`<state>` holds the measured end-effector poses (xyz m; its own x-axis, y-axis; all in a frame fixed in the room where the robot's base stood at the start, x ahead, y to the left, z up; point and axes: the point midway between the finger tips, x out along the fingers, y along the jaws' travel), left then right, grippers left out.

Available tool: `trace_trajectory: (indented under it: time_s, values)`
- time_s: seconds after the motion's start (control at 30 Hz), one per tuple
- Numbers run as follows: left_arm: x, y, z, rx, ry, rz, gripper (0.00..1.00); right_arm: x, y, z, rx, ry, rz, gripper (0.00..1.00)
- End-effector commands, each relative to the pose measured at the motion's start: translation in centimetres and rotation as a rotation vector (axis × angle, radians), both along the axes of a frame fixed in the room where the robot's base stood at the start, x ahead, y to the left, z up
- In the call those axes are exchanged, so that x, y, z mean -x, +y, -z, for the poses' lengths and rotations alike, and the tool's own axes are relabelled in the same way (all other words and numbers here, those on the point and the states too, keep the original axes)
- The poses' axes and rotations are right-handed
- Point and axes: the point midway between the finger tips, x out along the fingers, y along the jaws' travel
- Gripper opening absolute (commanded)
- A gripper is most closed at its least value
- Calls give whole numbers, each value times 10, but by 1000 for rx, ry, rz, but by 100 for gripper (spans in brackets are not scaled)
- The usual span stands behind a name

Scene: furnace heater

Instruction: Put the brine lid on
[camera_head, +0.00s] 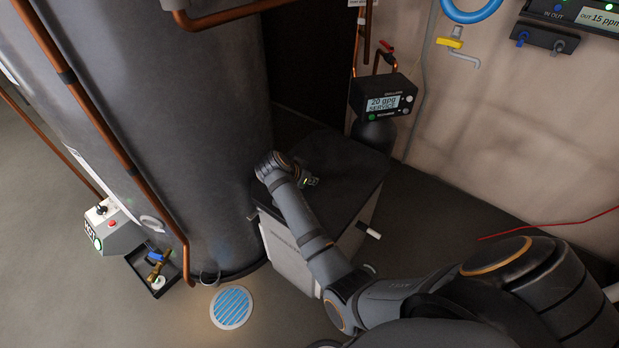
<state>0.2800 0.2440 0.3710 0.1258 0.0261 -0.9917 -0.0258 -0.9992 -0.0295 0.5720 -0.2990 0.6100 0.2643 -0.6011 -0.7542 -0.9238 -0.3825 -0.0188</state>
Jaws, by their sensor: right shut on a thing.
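The dark, flat brine lid (350,170) covers the top of the pale, box-shaped brine tank (285,250), which stands right of the large grey cylinder. I cannot tell whether the lid sits flush on the rim or a little above it. My right arm reaches in from the lower right. My right gripper (310,181) is over the middle of the lid and shut on it. Its fingertips and the grip spot are mostly hidden by the wrist and the dark surface. My left gripper is not in view.
A large grey cylinder (180,120) stands close on the lid's left. A softener control head (382,98) reading 20 gpg is behind it. A white pipe end (368,230) sticks out at the tank's right side. A floor drain (231,307) lies in front.

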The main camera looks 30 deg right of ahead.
Motion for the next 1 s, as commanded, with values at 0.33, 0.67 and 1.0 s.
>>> trace_trajectory:
  time_s: [0.33, 0.67, 1.0]
  values:
    - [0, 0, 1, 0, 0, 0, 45, 0, 0, 2, 2, -1, 1, 22]
    - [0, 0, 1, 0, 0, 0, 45, 0, 0, 3, 0, 0, 0, 39]
    - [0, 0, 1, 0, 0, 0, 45, -1, 0, -39, -1, -5, 1, 39]
